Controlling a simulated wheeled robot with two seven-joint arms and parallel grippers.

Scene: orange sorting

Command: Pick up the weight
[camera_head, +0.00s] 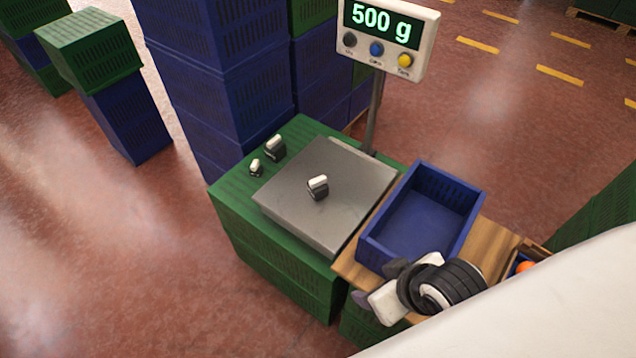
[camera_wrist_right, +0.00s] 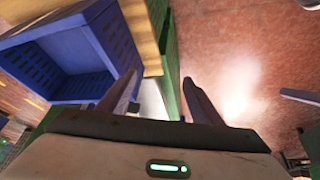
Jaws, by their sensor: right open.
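A weight (camera_head: 318,187), dark with a white top, stands on the grey metal scale plate (camera_head: 325,228) in the head view. Two more weights stand on the green crate left of the plate: a larger one (camera_head: 275,148) and a smaller one (camera_head: 256,167). The scale display (camera_head: 386,27) reads 500 g. My right gripper (camera_head: 376,284) is in front of the blue crate, to the lower right of the scale and apart from all weights. Its fingers are spread and empty in the right wrist view (camera_wrist_right: 160,97), where no weight shows clearly. My left gripper is not in view.
An empty blue crate (camera_head: 452,187) stands on a wooden surface (camera_head: 494,243) right of the scale. The display post (camera_head: 374,115) rises behind the plate. Tall blue crate stacks (camera_head: 220,75) stand behind left. An orange (camera_head: 525,266) shows at the right.

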